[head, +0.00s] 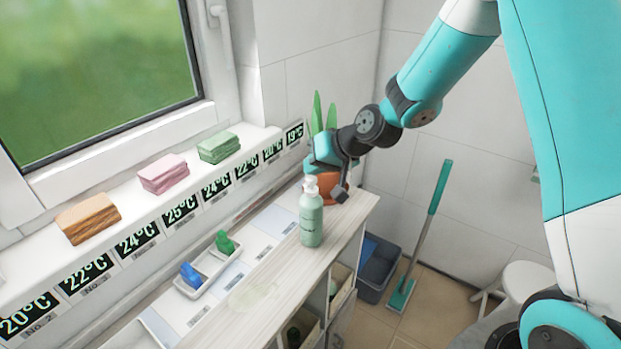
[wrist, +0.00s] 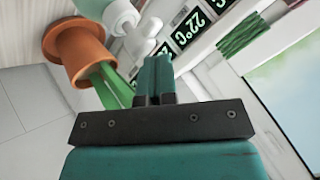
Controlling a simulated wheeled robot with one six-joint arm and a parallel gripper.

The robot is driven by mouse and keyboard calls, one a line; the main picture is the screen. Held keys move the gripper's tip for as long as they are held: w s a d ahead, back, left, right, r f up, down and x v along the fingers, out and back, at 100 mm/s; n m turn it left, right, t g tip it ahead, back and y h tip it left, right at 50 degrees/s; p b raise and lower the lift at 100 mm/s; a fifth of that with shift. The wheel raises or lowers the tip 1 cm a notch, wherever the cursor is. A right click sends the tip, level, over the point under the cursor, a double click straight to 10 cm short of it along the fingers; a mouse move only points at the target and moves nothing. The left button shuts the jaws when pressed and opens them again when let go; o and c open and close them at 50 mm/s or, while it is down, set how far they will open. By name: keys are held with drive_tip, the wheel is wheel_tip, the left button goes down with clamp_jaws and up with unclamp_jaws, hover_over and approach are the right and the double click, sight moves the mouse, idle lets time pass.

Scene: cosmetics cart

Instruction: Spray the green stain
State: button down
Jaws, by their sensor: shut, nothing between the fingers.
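A pale green pump bottle (head: 311,218) with a white top stands upright on the light wooden cart top (head: 285,275). In the wrist view its body (wrist: 120,14) and white pump head (wrist: 143,40) show at the top. A faint pale greenish patch (head: 250,296) lies on the cart top, nearer the front than the bottle.
An orange pot (head: 328,181) with a green plant stands behind the bottle, close to my gripper. The sill carries brown, pink and green blocks (head: 218,147). A bin (head: 379,268) and mop stand right of the cart.

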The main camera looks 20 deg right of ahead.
drive_tip(key=shift+f, duration=0.25)
idle(0.3)
drive_tip(key=shift+r+p, duration=0.3)
drive_tip(key=shift+r, duration=0.35)
wheel_tip(320, 180, up, 6)
drive_tip(key=p, duration=0.4)
idle(0.8)
